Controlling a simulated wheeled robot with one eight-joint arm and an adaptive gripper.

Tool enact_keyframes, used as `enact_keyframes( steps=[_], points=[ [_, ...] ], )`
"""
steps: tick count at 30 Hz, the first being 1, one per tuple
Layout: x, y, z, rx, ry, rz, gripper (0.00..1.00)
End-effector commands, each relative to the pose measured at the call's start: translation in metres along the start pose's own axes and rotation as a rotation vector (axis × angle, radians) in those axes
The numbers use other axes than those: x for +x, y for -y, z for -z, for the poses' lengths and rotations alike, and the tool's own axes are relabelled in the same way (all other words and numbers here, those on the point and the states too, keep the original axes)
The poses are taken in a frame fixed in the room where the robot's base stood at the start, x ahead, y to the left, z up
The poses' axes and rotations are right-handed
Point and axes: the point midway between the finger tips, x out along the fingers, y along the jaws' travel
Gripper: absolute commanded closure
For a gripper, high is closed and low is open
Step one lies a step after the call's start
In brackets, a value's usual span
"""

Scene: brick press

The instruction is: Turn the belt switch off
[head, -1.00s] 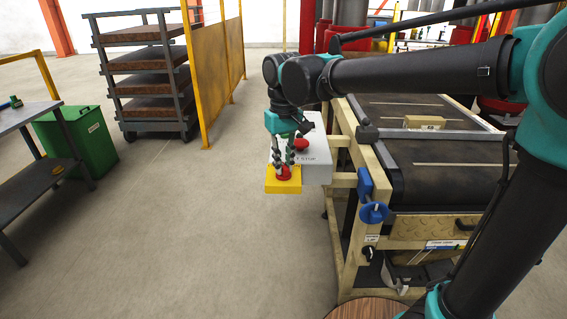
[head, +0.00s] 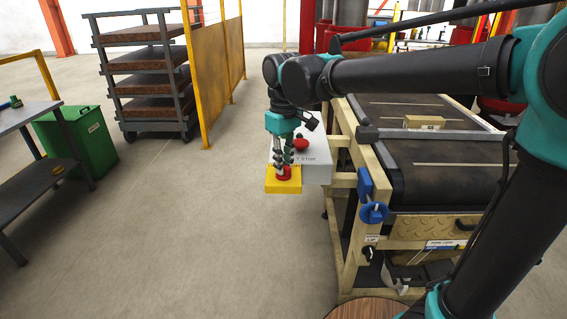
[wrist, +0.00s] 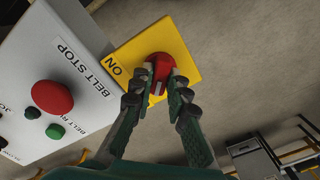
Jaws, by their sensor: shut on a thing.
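The belt switch is a red knob (wrist: 160,72) on a yellow plate (wrist: 187,45), which is fixed to a grey control box (wrist: 50,60). The plate carries the word ON beside the knob.
The grey box has a red BELT STOP button (wrist: 52,97) and a green button (wrist: 55,131) close to my fingers. The belt conveyor (head: 430,165) and its frame stand at the right. A green bin (head: 83,145) and a rack (head: 145,75) are at left. The floor between is clear.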

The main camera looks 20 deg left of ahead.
Motion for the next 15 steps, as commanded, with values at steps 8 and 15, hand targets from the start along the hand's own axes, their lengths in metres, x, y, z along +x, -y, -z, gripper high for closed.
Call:
enact_keyframes(
  steps=[8, 15],
  points=[
    [-0.0003, -0.0001, 0.0002, 0.000, 0.000, 0.000, 0.66],
    [-0.0001, -0.0001, 0.0001, 0.001, 0.000, 0.000, 0.64]
  ],
)
